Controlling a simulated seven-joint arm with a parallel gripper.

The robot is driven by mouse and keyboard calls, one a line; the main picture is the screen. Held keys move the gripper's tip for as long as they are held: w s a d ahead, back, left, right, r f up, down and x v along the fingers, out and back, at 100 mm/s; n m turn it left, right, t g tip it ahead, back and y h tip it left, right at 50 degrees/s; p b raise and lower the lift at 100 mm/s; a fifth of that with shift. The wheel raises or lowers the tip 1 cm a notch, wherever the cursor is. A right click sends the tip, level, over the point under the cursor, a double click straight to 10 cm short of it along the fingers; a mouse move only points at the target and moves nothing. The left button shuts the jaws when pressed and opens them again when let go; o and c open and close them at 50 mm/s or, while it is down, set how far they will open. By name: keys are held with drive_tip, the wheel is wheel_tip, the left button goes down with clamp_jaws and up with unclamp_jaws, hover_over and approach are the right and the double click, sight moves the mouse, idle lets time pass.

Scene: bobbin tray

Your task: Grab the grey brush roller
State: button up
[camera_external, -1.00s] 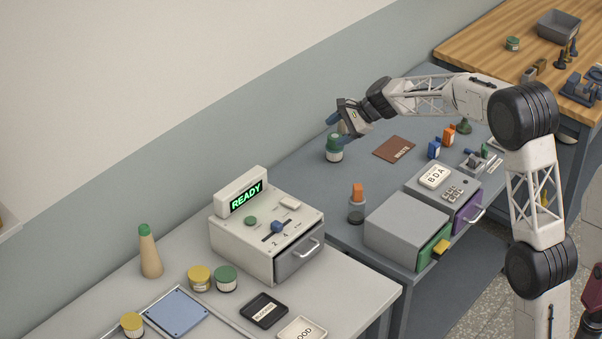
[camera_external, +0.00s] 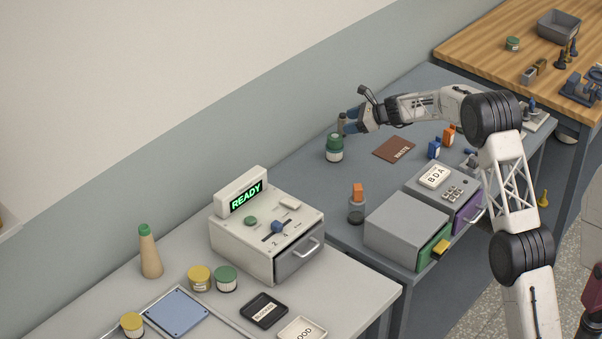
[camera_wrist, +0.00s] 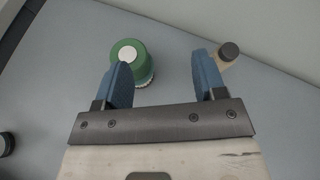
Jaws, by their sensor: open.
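A slim upright piece with a pale grey-beige body and a dark top (camera_external: 342,124) stands on the blue-grey table near the wall. It may be the grey brush roller; I cannot tell for sure. In the wrist view it (camera_wrist: 228,52) is beyond the right fingertip, outside the gap between the fingers. My gripper (camera_external: 351,121) is open and empty, with blue fingers, close beside this piece. In the wrist view my gripper (camera_wrist: 162,62) has the green-lidded jar (camera_wrist: 127,52) by its left finger, which hides part of the jar.
The green-lidded jar (camera_external: 334,149) stands in front of the slim piece. A brown mat (camera_external: 394,148), blue and orange small containers, and a grey drawer unit (camera_external: 405,228) are to the right. The wall is close behind. The table between jar and mat is clear.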

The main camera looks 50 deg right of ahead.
drive_tip(key=d+f+m, duration=0.1)
drive_tip(key=d+f, duration=0.1)
drive_tip(key=d, duration=0.1)
drive_tip(key=w+d+f+m+t, duration=0.1)
drive_tip(key=d+f, duration=0.1)
drive_tip(key=d+f+m+h, duration=0.1)
drive_tip(key=d+f, duration=0.1)
drive_tip(key=d, duration=0.1)
drive_tip(key=shift+w+d+f, duration=0.2)
drive_tip(key=shift+w+d, duration=0.1)
drive_tip(key=shift+d, duration=0.05)
drive_tip(key=shift+x, duration=1.3)
drive_tip(key=shift+w, duration=0.15)
drive_tip(key=shift+x, duration=2.45)
drive_tip(key=shift+r, duration=0.1)
